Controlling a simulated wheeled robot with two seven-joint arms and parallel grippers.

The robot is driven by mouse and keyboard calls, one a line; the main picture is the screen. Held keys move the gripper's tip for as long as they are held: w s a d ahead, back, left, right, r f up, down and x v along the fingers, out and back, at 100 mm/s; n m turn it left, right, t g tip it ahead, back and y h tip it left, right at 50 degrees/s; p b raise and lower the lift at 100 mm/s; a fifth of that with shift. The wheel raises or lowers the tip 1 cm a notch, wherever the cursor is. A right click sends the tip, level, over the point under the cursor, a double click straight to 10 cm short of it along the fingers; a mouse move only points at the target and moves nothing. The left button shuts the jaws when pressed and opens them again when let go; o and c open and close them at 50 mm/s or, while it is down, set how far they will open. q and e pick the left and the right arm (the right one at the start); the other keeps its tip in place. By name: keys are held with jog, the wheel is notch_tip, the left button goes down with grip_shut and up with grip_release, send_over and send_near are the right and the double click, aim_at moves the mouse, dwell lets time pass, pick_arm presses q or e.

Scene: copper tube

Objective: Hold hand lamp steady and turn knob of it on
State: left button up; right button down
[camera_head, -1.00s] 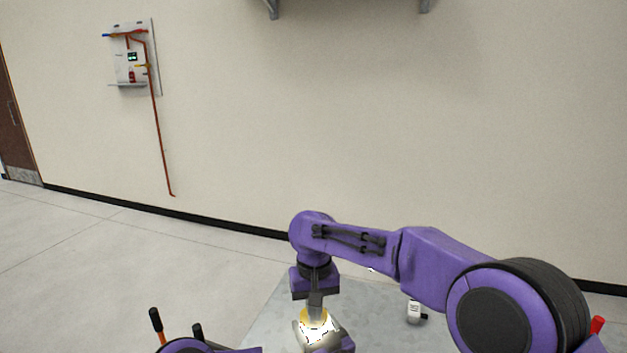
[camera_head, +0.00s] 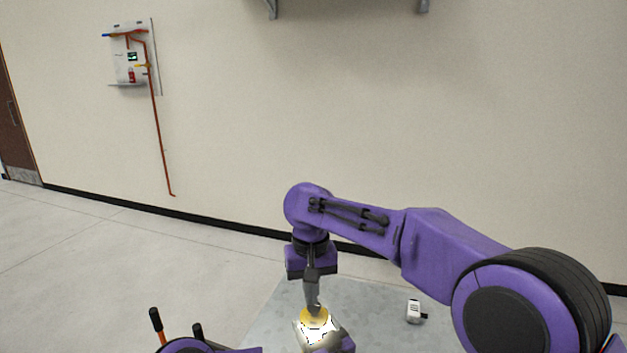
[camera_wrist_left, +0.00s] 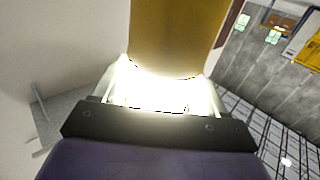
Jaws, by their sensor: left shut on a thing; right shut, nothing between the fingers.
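The hand lamp (camera_head: 314,332) is near the bottom of the head view, with a yellow top and a brightly glowing white part. In the left wrist view the lamp's yellow body (camera_wrist_left: 176,35) rises above a glaring white band. My left gripper (camera_wrist_left: 160,92) is shut on the lamp; glare washes out its fingers. My right gripper (camera_head: 313,304) is shut and empty, pointing down right at the lamp's yellow top. I cannot tell whether it touches the top. The knob cannot be made out.
A grey table (camera_head: 375,300) lies under the lamp, with a small white item with a black part (camera_head: 414,311) at right. Black-ended handles (camera_head: 156,320) stand at lower left. A panel with copper tube (camera_head: 133,60) hangs on the far wall.

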dwell(0.3)
pick_arm(q)
jog(key=o, duration=1.3)
